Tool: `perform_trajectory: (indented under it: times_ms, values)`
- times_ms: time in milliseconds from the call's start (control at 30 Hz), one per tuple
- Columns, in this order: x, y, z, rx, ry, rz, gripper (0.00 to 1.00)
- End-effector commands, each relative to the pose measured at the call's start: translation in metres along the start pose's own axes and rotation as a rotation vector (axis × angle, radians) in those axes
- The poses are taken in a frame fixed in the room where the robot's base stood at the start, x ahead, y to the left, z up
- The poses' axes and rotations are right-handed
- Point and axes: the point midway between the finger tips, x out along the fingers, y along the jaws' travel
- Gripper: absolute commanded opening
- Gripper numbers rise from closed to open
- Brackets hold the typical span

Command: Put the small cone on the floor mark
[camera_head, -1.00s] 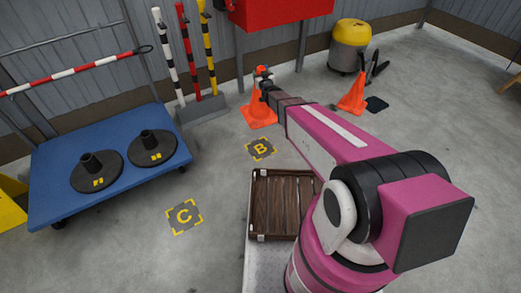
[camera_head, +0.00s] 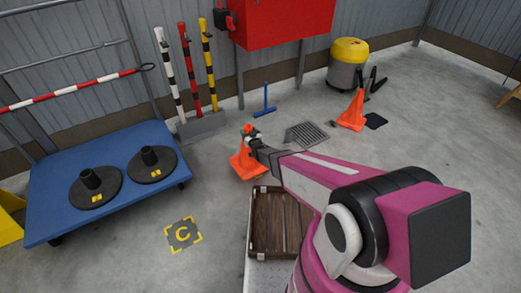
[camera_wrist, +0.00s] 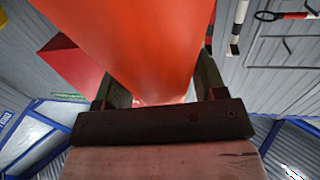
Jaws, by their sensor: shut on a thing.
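The small orange cone (camera_head: 246,163) is in my gripper (camera_head: 249,136), held by its top and upright. It hides the place on the floor where the mark B was seen, so I cannot tell whether its base touches the floor. In the wrist view the cone's orange side (camera_wrist: 135,45) fills the upper middle, between the jaws (camera_wrist: 155,95). The floor mark C (camera_head: 183,235), a dark square with yellow corners, lies bare at the left of the cone.
A wooden crate (camera_head: 257,222) stands just in front of the cone. A blue trolley (camera_head: 135,190) with two black bases is at left. Striped posts (camera_head: 187,75), a floor drain (camera_head: 307,133) and another orange cone (camera_head: 353,112) are behind.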

Motion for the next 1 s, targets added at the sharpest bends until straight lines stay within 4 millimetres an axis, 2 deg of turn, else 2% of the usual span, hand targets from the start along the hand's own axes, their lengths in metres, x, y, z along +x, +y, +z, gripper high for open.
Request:
perform_trajectory:
  times_ms: [500,767,1000]
  values:
    - [0.045,0.08,0.054,-0.001,0.002,0.001,0.08]
    - [0.05,0.091,0.063,0.0,0.001,0.0,0.08]
    - [0.05,0.09,0.093,0.001,0.001,0.0,0.08]
